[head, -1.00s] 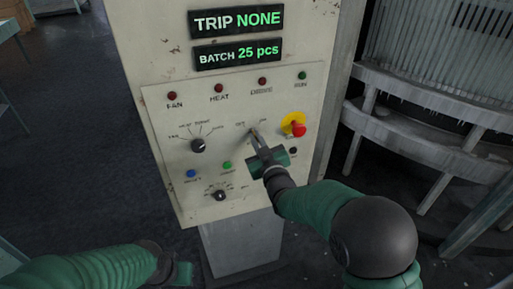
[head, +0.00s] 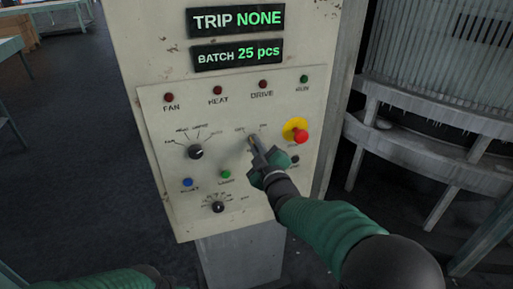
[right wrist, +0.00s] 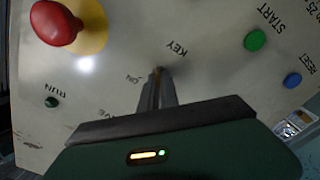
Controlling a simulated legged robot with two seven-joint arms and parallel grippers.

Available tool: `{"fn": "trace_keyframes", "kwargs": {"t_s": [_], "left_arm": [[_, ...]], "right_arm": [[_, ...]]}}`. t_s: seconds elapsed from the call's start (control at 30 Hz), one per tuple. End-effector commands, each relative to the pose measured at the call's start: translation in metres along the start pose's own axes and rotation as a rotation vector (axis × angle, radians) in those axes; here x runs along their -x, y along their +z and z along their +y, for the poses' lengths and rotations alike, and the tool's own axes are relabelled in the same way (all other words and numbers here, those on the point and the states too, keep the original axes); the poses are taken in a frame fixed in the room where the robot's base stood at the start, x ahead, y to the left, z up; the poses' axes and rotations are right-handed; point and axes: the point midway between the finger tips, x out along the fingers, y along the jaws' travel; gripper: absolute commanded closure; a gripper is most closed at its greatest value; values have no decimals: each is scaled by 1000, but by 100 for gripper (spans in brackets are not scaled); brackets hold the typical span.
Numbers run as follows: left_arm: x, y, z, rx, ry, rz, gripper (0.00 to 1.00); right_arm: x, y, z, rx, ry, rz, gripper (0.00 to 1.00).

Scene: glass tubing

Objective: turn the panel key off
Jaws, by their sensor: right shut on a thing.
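The panel key (right wrist: 158,73) is on the control panel (head: 163,205), mostly hidden by my fingers. In the right wrist view its tip shows between the fingers, near the printed words KEY and ON. My right gripper (head: 254,143) is shut on the key, its fingers against the panel face; it also shows in the right wrist view (right wrist: 157,90). Its body looks edge-on in the head view. Which mark the key points to cannot be told. My left arm shows only at the bottom edge of the head view, with its jaws out of sight.
The red mushroom button (head: 301,137) on a yellow ring is close right of my gripper. A black selector knob (head: 196,152), a blue button (head: 187,182) and a green button (head: 225,174) are left of it. The displays (head: 236,19) read TRIP NONE and BATCH 25 pcs.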

Motion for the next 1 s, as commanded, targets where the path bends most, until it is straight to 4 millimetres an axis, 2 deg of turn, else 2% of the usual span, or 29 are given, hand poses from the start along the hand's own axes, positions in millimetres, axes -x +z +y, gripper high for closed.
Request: {"fn": "trace_keyframes", "kwargs": {"t_s": [0.03, 0.33, 0.37, 0.5, 0.83, 0.93, 1.0], "left_arm": [[-1, 0, 0, 0, 0, 0, 100], [0, 0, 0, 0, 0, 0, 100], [0, 0, 0, 0, 0, 0, 100], [0, 0, 0, 0, 0, 0, 100], [-1, 0, 0, 0, 0, 0, 100], [-5, 1, 0, 0, 0, 0, 100], [-8, 2, 0, 0, 0, 0, 100]], "right_arm": [[1, 4, -6, 4, -12, -10, 100], [1, 5, -6, 5, -12, -10, 100], [1, 5, -6, 5, -12, -10, 91], [1, 3, -4, 4, -9, -7, 73], [3, 1, -2, 3, -3, -2, 73], [15, 1, -2, 2, -2, -1, 73], [31, 2, -3, 2, -3, -2, 73]]}}
